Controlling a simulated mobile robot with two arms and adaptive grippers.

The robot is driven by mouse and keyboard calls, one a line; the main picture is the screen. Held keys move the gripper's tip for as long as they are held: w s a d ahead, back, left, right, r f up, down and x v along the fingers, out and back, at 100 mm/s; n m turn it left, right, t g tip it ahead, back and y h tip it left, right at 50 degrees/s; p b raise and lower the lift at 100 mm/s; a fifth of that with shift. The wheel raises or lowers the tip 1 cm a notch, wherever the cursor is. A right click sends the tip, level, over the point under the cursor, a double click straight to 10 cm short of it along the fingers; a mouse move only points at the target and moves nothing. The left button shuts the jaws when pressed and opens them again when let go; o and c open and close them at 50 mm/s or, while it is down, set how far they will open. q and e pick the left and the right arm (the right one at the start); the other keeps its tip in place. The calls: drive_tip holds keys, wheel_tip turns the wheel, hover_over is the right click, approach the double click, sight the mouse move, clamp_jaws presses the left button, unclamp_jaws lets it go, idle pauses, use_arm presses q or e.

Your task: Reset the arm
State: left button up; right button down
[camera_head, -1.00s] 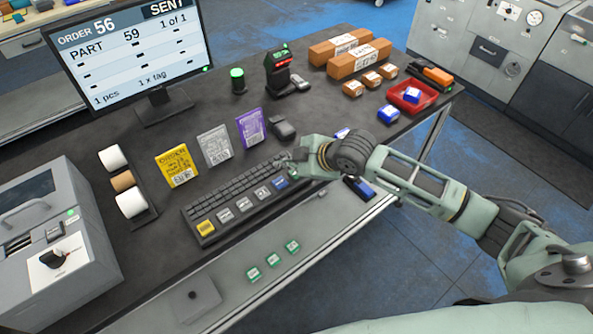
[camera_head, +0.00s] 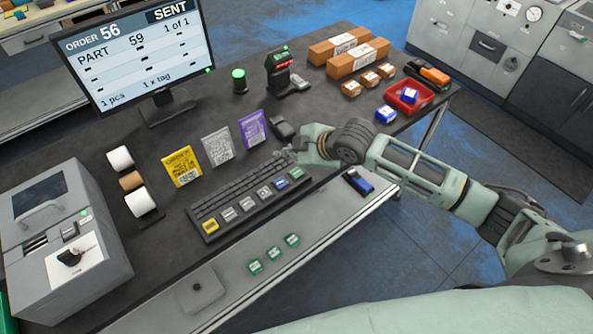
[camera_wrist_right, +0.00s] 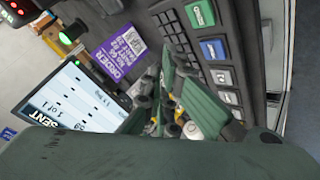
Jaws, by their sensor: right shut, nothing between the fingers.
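My right gripper (camera_head: 284,155) is shut and empty. It hovers by the far right end of the black keyboard (camera_head: 245,192), near its green key (camera_head: 296,173). In the right wrist view its fingers (camera_wrist_right: 170,90) show in front of the keyboard (camera_wrist_right: 183,40) and the purple order card (camera_wrist_right: 121,48). I cannot tell the exact height above the table. My left gripper is in neither view. The monitor (camera_head: 140,55) reads order 56, part 59, 1 of 1, "SENT".
Yellow (camera_head: 182,167), grey (camera_head: 217,146) and purple (camera_head: 253,130) cards stand behind the keyboard. A scanner in its stand (camera_head: 281,72), brown boxes (camera_head: 357,54) and a red tray (camera_head: 403,104) lie farther back. A blue-black device (camera_head: 357,181) lies at the front edge below my arm.

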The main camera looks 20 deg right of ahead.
idle(0.4)
drive_tip(key=s+a+f+m+g, duration=0.1)
drive_tip(key=s+a+f+m, duration=0.15)
drive_tip(key=s, duration=0.45)
drive_tip(key=s+a+f+m, duration=0.1)
drive_tip(key=s+a+m, duration=0.2)
drive_tip(key=s, duration=0.5)
drive_tip(key=s+d+f+m+g+h, duration=0.1)
drive_tip(key=s+d+m+g+h, duration=0.1)
drive_tip(key=s+d+m, duration=0.45)
drive_tip(key=s+d+f+m+g+h, duration=0.1)
drive_tip(key=s+d+f+m+h, duration=0.2)
drive_tip(key=s, duration=0.7)
wheel_tip(320, 180, down, 29)
drive_tip(key=s+d+n+g+b, duration=0.1)
drive_tip(key=s+n+g+b, duration=0.1)
drive_tip(key=b, duration=0.3)
drive_tip(key=s+d+f+b, duration=0.3)
drive_tip(key=s+f+b, duration=0.1)
drive_tip(key=s+f, duration=1.2)
wheel_tip(320, 180, down, 4)
drive_tip(key=shift+s+f+g, duration=0.2)
drive_tip(key=shift+s+g, duration=0.15)
drive_tip(key=shift+g, duration=0.05)
drive_tip(key=shift+d, duration=0.1)
